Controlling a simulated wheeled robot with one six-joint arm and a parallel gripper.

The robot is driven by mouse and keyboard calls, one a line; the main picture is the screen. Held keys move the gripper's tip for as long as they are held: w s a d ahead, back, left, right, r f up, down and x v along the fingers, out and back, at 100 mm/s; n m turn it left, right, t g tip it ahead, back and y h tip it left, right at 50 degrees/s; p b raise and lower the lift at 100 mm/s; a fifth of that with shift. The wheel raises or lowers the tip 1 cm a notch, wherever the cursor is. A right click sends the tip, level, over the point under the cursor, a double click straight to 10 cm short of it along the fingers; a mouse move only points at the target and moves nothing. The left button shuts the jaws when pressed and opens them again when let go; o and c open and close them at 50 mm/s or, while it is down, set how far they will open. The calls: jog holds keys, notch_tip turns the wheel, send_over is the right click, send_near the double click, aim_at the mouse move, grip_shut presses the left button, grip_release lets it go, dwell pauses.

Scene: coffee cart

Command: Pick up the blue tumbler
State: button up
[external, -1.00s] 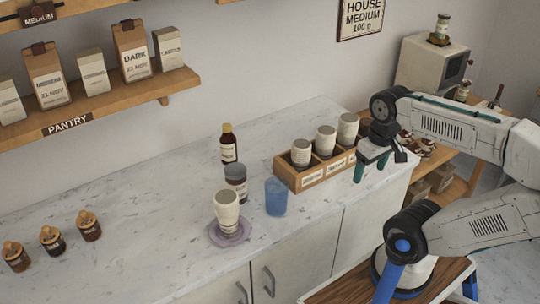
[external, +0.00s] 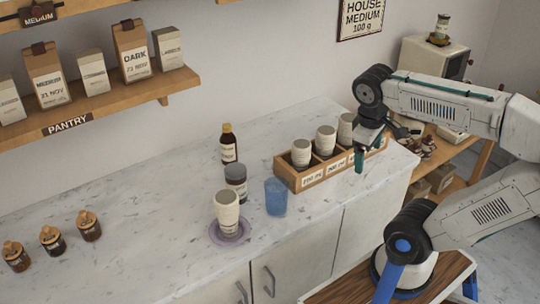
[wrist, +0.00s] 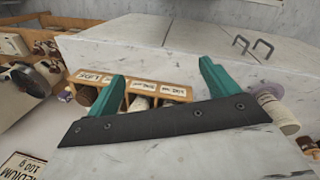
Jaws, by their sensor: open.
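The blue tumbler (external: 276,197) stands upright on the marble counter, left of the wooden cup box (external: 312,181), in the external view. I cannot make it out in the wrist view; my right finger may cover it. My gripper (external: 361,160) is above the right end of the box, well to the right of the tumbler and apart from it. In the wrist view my gripper (wrist: 163,84) shows two teal fingers spread apart with nothing held between them.
Left of the tumbler, a pale cup (external: 227,208) stands on a purple saucer (external: 243,236). A dark-lidded jar (external: 236,181) and a brown bottle (external: 229,147) stand behind. Pale cups (external: 326,138) fill the box. The counter front (external: 295,222) beside the tumbler is clear.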

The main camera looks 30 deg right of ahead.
jog(key=w+a+n+h, duration=0.3)
jog(key=w+n, duration=0.1)
jog(key=n, duration=0.3)
jog(key=n+t+h, duration=0.4)
jog(key=n+t, duration=0.6)
jog(key=n, duration=0.7)
send_over(277, 204)
jog(key=s+a, duration=0.3)
jog(key=shift+g+h, duration=0.3)
jog(key=f, duration=1.6)
jog(key=shift+w+d+f, duration=0.2)
jog(key=shift+w, duration=0.1)
jog(key=shift+w+d+f, duration=0.15)
jog(key=shift+d+f, duration=0.05)
jog(key=x, duration=0.7)
jog(key=shift+w+a, duration=0.1)
jog(key=shift+w, duration=0.15)
jog(key=shift+c, duration=0.4)
jog(key=c, duration=1.1)
